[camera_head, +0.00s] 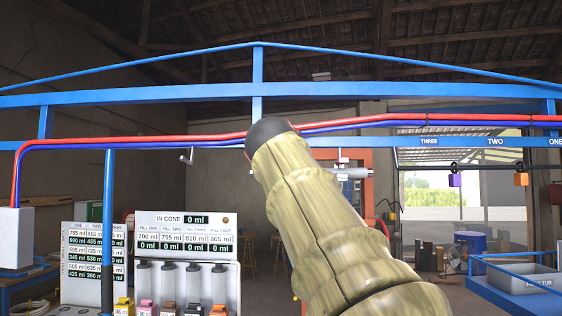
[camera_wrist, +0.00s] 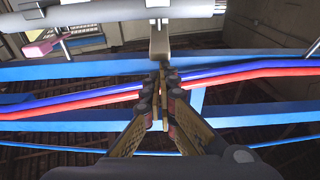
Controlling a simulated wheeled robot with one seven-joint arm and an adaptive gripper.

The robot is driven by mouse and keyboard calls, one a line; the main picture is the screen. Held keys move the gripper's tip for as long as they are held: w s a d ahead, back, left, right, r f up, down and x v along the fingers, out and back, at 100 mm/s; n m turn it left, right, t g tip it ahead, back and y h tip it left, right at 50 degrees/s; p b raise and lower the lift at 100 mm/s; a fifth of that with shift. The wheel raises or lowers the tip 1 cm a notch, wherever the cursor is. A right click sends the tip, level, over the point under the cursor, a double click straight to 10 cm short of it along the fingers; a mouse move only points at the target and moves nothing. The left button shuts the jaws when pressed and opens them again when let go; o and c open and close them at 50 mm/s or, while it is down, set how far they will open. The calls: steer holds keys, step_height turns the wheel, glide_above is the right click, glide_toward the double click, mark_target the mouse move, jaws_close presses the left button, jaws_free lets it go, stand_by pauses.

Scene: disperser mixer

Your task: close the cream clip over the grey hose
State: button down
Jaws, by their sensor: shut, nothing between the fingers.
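In the wrist view a grey hose (camera_wrist: 105,16) runs across the top of the picture. A pale cream piece, which looks like the cream clip (camera_wrist: 160,46), hangs down from the hose near the middle. I cannot tell whether the clip is open or closed. My gripper (camera_wrist: 161,72) is shut and empty, its fingertips right at the lower end of the cream piece. Whether they touch it is unclear. In the head view my arm covers the gripper and most of this spot. A short grey and white fitting (camera_head: 350,172) shows just right of the arm.
A blue overhead frame (camera_head: 150,96) carries red and blue hoses (camera_head: 120,141) close by, also behind my fingers in the wrist view (camera_wrist: 240,72). A pink piece (camera_wrist: 38,48) shows at upper left there. A display panel (camera_head: 186,232) stands left; blue-framed tubs (camera_head: 520,278) stand right.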

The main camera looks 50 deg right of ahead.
steer(key=r+b+v, duration=0.1)
steer(key=v, duration=0.8)
steer(key=shift+s+a+t+h+b, duration=0.2)
steer(key=shift+a+t+h+b, duration=0.1)
steer(key=shift+a+h+b, duration=0.1)
stand_by(0.4)
steer(key=shift+r, duration=0.1)
stand_by(0.4)
